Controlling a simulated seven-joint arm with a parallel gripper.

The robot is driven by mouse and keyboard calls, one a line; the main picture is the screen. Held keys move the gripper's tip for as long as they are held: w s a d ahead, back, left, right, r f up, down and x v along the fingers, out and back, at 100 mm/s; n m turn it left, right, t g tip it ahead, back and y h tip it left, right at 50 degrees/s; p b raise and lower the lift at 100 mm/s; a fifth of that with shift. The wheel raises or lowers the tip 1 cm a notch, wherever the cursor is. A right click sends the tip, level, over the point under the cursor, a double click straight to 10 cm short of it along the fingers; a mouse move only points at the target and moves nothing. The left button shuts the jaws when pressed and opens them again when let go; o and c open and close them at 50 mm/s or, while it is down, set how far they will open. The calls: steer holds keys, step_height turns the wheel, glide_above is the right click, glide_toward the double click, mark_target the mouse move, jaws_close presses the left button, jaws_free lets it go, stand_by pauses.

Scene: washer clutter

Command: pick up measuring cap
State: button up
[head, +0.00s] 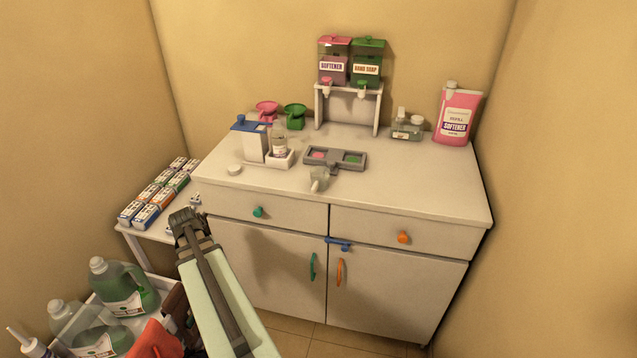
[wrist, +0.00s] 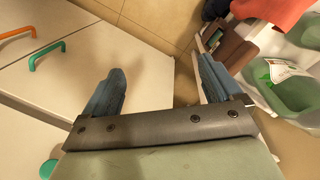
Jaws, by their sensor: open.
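A small clear cup (head: 319,180), which looks like the measuring cap, lies near the front edge of the countertop, before the grey two-well tray (head: 335,170). A small white round cap (head: 234,170) lies further left; I cannot tell for certain which is the measuring cap. My gripper (head: 186,218) is in front of the cabinet's left side, below the counter and well apart from both. In the wrist view my gripper (wrist: 160,75) is open and empty, its blue-grey fingers spread over the cabinet doors and floor. Neither cap shows there.
The counter (head: 420,190) also holds a dispenser stand (head: 348,88), a pink softener pouch (head: 457,115), small bottles, two funnels (head: 281,113) and a white-blue container (head: 250,142). Green jugs (head: 122,288) stand lower left; boxes lie on a side table. The counter's right front is clear.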

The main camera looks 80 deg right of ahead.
steer(key=s+d+r+m, duration=0.2)
steer(key=s+d+r, duration=0.2)
steer(key=d+r, duration=0.4)
steer(key=m+h, duration=0.4)
steer(key=m, duration=0.2)
glide_toward(319, 172)
steer(key=shift+s+d+f, duration=0.15)
steer(key=shift+s+f, duration=0.15)
steer(key=shift+f, duration=0.95)
steer(key=shift+s+d+f, duration=0.15)
steer(key=shift+s+f, duration=0.15)
steer(key=shift+f, duration=0.9)
steer(key=shift+s+d+f, duration=0.15)
steer(key=shift+s+f, duration=0.15)
steer(key=shift+f, duration=0.95)
steer(key=c, duration=1.1)
steer(key=shift+o, duration=0.2)
steer(key=shift+r, duration=0.1)
